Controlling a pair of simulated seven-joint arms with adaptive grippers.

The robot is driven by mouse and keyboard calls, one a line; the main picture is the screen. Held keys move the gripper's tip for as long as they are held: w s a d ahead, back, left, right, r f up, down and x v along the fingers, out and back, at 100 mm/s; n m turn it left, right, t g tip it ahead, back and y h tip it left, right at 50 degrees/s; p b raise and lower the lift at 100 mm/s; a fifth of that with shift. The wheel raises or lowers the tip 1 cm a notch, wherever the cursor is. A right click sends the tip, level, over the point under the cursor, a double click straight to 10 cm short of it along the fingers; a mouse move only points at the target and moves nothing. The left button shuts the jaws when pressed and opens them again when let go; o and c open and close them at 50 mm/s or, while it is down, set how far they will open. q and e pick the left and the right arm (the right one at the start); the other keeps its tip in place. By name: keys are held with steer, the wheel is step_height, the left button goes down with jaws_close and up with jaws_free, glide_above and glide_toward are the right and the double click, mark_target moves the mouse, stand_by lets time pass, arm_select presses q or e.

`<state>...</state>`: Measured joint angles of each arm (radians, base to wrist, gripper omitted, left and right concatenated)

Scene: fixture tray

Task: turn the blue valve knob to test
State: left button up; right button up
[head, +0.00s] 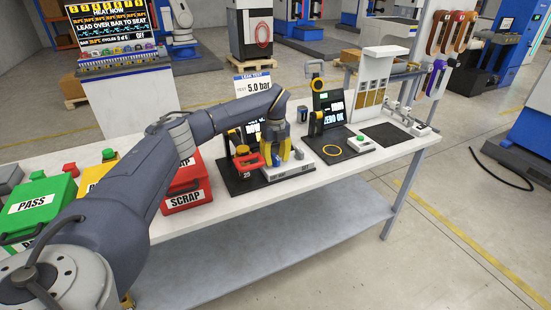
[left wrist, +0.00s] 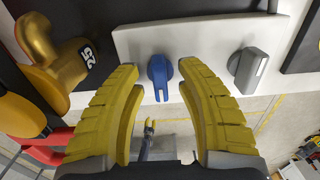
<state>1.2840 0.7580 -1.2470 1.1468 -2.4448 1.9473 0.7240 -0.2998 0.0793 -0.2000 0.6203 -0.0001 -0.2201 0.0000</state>
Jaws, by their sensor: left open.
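The blue valve knob (left wrist: 160,73) is on a pale panel in the left wrist view, and its narrow lever points down in the picture, toward the bench's front edge. My left gripper (left wrist: 159,70) is open, with one yellow finger on each side of the knob and a visible gap on both sides. In the head view my left gripper (head: 278,152) reaches down over the leak test fixture (head: 244,182), and it hides the knob there.
A grey knob (left wrist: 248,70) sits right of the blue one. A brass part marked 25 (left wrist: 50,58) and a red handle (left wrist: 42,145) are at left. A red SCRAP bin (head: 186,192) stands left of the fixture. A zero-check station (head: 330,145) stands to the right.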

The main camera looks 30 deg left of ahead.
arm_select(q)
steer(key=shift+o, duration=0.2)
jaws_close()
steer(key=shift+m, duration=0.3)
steer(key=m, duration=0.4)
steer(key=shift+m, duration=2.7)
steer(key=shift+c, duration=0.2)
jaws_free()
